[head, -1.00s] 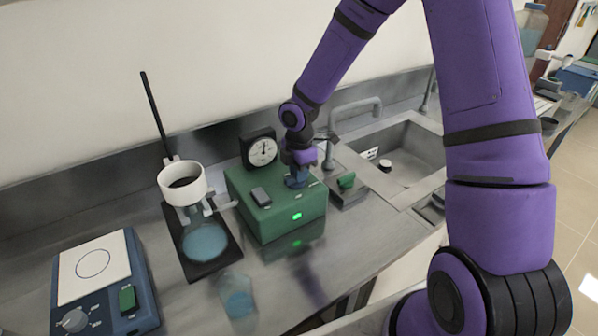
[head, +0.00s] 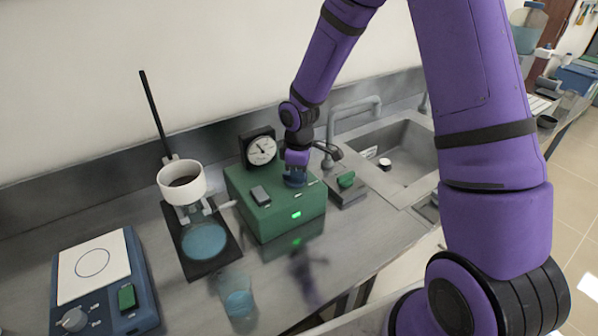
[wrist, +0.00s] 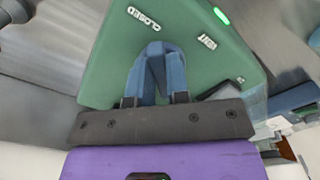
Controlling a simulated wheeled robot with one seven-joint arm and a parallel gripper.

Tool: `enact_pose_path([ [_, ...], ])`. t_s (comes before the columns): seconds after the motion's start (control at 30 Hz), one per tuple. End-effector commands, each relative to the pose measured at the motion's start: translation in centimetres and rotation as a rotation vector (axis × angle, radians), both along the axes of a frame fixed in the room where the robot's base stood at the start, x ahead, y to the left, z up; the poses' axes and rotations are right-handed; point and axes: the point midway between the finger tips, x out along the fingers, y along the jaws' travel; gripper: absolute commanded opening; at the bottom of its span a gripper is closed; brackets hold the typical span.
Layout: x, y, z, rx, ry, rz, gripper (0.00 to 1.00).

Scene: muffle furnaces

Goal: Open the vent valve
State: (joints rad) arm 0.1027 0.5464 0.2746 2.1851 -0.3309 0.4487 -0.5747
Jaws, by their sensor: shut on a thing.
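The green pump box (head: 275,207) stands on the steel bench with a lit green light on its front. The vent valve is a blue knob (head: 296,182) on its top, at the right back. My gripper (head: 297,172) is over the knob from above and is shut on it. In the wrist view my gripper (wrist: 155,75) reaches down to the green top (wrist: 105,65), beside the white words CLOSED and VENT. The fingers hide much of the knob, so its exact angle is hard to tell. A round dial gauge (head: 261,149) stands behind the box.
A black-rod stand with a white funnel (head: 182,181) over a flask (head: 204,242) is left of the box. A blue stirrer hotplate (head: 104,283) and a beaker (head: 238,300) are nearer.

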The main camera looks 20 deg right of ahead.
Motion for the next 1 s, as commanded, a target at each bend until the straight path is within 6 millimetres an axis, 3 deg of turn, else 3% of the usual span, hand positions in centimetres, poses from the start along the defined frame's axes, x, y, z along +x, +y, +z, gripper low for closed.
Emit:
enact_pose_path([
  [0.6, -0.34, 0.5, 0.05, -0.001, -0.002, -0.563, 0.0],
  [1.0, -0.41, 0.68, 0.06, 0.001, -0.002, -0.781, 0.0],
])
